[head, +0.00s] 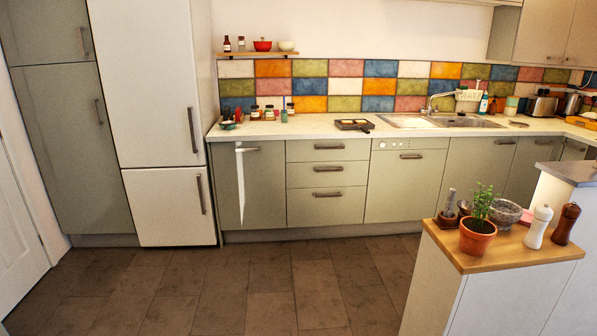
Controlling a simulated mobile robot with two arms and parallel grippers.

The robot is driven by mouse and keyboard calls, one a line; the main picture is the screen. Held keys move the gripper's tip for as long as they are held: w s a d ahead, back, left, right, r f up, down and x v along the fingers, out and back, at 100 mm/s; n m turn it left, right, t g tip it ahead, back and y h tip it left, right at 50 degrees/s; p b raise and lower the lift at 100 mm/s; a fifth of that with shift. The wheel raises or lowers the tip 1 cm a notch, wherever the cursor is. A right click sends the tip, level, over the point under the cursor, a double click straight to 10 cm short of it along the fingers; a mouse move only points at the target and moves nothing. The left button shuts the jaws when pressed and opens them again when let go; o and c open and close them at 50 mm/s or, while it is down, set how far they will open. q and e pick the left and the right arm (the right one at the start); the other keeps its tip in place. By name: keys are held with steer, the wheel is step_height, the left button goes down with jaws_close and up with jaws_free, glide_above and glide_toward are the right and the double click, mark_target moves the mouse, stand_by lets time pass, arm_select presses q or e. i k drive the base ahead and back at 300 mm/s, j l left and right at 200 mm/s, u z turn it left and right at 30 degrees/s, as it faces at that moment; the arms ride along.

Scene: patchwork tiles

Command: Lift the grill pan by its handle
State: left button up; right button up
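A small dark square grill pan (350,124) lies on the pale worktop (300,130), left of the sink. Its short handle (366,129) seems to point to the front right, near the worktop's front edge. Something pale lies inside the pan, too small to make out. The pan is far off, across the floor. Neither of my grippers shows in the head view.
Bare brown tiled floor (230,285) lies before the cabinets. A wood-topped counter (468,259) at the right front carries a potted plant (477,237), mortar and two mills. Jars (262,113) stand left of the pan; the sink (460,121) is right.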

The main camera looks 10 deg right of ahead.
mark_target(364, 128)
steer(key=i+z, duration=0.3)
steer(key=i, duration=1.9)
